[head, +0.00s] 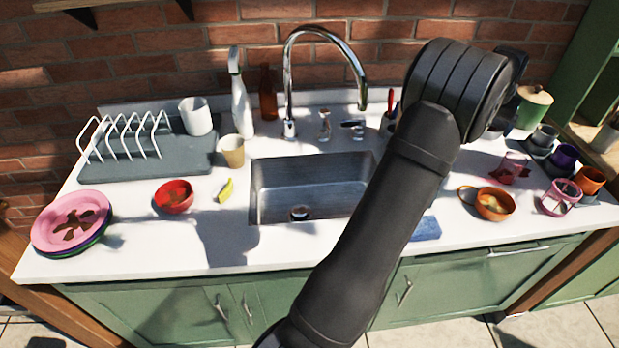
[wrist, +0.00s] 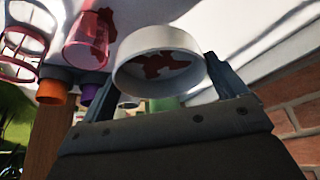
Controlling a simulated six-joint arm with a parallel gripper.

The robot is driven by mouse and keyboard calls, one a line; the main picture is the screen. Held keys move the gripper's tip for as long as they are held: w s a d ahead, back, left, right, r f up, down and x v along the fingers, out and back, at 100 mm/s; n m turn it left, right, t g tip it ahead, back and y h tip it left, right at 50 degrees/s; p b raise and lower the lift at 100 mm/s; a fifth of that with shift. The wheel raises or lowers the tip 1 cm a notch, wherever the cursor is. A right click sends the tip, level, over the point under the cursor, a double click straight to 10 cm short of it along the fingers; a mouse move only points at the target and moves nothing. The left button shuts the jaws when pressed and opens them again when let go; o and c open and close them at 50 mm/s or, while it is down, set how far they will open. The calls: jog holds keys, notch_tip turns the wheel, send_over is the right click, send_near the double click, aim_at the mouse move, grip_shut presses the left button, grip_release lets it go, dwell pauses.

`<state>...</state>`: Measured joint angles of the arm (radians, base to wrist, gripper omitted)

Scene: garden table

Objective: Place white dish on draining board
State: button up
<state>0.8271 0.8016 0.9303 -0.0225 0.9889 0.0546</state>
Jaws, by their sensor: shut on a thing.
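The white dish (wrist: 135,82) is between the two fingers of my gripper (wrist: 165,75) in the wrist view, with reddish-brown stains inside it. My gripper is shut on it. The grey draining board (head: 185,158) lies at the left of the counter, far from my gripper. It carries a white wire rack (head: 125,135) and a white cup (head: 196,116).
The steel sink (head: 285,195) and tall tap (head: 290,75) lie between arm and board. Stacked plates (head: 62,225), a red bowl (head: 174,196) and a beige cup (head: 232,151) stand on the left. An orange bowl (head: 494,204), pink glass (head: 513,168) and several cups crowd the right.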

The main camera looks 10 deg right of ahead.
jog(key=s+a+f+n+g+y, duration=0.1)
jog(key=s+a+n+y, duration=0.45)
jog(key=a, duration=1.65)
jog(key=a+f+n, duration=0.1)
jog(key=a+n, duration=1)
jog(key=a, duration=1.1)
jog(key=s+a+f+n+g+y, duration=0.1)
jog(key=s+a+n+y, duration=0.45)
jog(key=a, duration=1.65)
jog(key=s+a+r+n+g+h, duration=0.1)
jog(key=s+a+n+g+h, duration=0.15)
jog(key=a+n, duration=0.45)
jog(key=s+a+r+n+g+h, duration=0.1)
jog(key=s+a+r+n, duration=0.15)
jog(key=a+n, duration=0.35)
jog(key=s+a+f, duration=0.1)
jog(key=a+f, duration=0.1)
jog(key=a, duration=0.1)
jog(key=s+a+f, duration=0.1)
jog(key=a+f, duration=0.2)
jog(key=a, duration=0.1)
jog(key=s+a+f, duration=0.1)
jog(key=a+f, duration=0.1)
jog(key=a, duration=0.2)
jog(key=shift+a+f, duration=0.1)
jog(key=shift+f, duration=2.25)
